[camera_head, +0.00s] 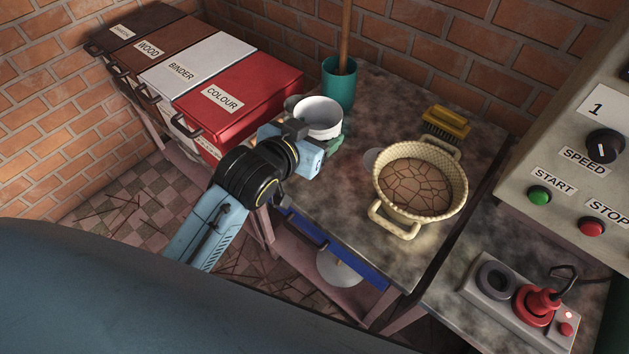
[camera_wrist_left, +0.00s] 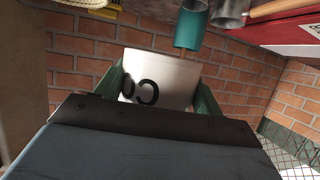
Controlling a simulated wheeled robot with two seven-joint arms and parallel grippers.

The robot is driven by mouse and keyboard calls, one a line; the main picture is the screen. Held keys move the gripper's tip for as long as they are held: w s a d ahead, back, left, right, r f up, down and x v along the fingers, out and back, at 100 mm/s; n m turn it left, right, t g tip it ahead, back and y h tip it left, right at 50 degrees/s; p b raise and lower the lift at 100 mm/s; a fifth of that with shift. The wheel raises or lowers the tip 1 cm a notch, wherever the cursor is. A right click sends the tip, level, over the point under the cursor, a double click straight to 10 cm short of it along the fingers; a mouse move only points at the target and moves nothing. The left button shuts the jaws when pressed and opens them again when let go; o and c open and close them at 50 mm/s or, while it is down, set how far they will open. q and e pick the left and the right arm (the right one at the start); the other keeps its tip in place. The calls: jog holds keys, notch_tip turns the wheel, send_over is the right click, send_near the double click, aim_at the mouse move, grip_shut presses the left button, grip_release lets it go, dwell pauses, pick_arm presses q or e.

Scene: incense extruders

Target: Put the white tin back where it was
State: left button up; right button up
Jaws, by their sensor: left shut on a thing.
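The white tin (camera_head: 318,112) is in my left gripper (camera_head: 322,139), near the back left of the dark stone-topped table (camera_head: 345,215). My left gripper is shut on it, with green fingers on either side of its wall. In the left wrist view the white tin (camera_wrist_left: 160,78) fills the space between the fingers (camera_wrist_left: 158,88) and shows dark lettering. Its open top faces up in the head view. I cannot tell whether its base touches the table. My right gripper is not in view.
A grey metal tin (camera_head: 292,104) stands close behind-left of the white tin. A teal pot (camera_head: 338,88) with a wooden stick stands behind it. A woven basket (camera_head: 455,195), a yellow brush (camera_head: 446,122) and labelled boxes (camera_head: 250,100) are around. Table space is clear before the basket.

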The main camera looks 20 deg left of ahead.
pick_arm(q)
notch_tip(320, 180, down, 7)
jog(key=w+d+m+h+b, duration=0.1)
jog(key=d+m+h, duration=0.1)
jog(key=d, duration=0.1)
jog(key=b, duration=0.1)
send_over(328, 191)
jog(key=shift+g, duration=0.4)
notch_tip(328, 191, down, 6)
jog(key=shift+r, duration=0.1)
jog(key=shift+f+b, duration=0.7)
jog(key=shift+f, duration=1.4)
jog(key=shift+f, duration=0.15)
jog(key=o, duration=1.1)
jog(key=shift+c, duration=0.2)
